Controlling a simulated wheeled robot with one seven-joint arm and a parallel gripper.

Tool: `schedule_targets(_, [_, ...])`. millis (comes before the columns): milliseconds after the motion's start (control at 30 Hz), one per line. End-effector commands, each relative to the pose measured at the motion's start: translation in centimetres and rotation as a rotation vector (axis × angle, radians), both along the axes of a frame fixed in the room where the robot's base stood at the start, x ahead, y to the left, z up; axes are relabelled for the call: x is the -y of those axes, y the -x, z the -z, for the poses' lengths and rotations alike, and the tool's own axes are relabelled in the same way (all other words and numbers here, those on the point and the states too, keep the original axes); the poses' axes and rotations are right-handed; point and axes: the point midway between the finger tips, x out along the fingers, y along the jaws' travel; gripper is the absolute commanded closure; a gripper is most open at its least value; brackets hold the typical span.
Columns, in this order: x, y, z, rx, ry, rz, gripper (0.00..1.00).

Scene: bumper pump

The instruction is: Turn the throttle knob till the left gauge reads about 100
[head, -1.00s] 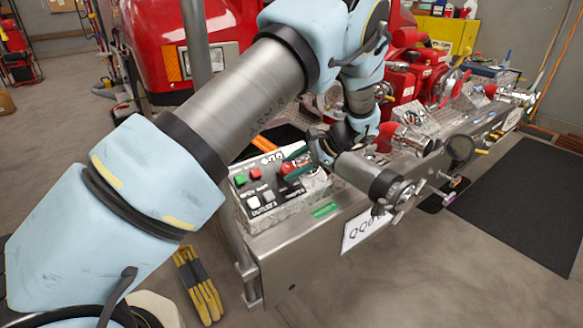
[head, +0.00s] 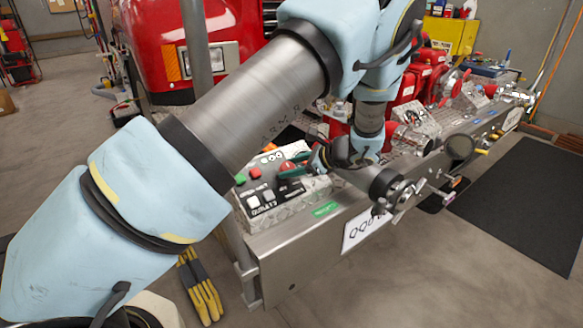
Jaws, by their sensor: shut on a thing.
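The control box (head: 262,209) sits on the steel bumper deck, with green and red buttons and pale square buttons on its sloped face. A red knob (head: 287,170), which I take as the throttle knob, is on the right part of the face. My gripper (head: 306,161) is at the knob and shut on it; the fingers and arm hide part of it. Small round gauges (head: 273,156) show at the top edge of the box. Their needles and readings are too small to read.
The steel bumper (head: 300,255) runs along the front, with a large pipe fitting (head: 385,183) close right of my gripper. Red valves (head: 415,85) stand behind. A dark mat (head: 525,200) lies on open floor at right.

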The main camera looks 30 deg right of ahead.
Motion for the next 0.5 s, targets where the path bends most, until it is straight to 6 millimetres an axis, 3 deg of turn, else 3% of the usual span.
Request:
schedule_targets(367, [0.12,-0.01,-0.08,0.000,0.000,0.005,1.00])
schedule_targets(400, [0.12,-0.01,-0.08,0.000,0.000,0.005,0.42])
schedule_targets(500, [0.09,0.00,-0.06,0.000,0.000,0.004,0.30])
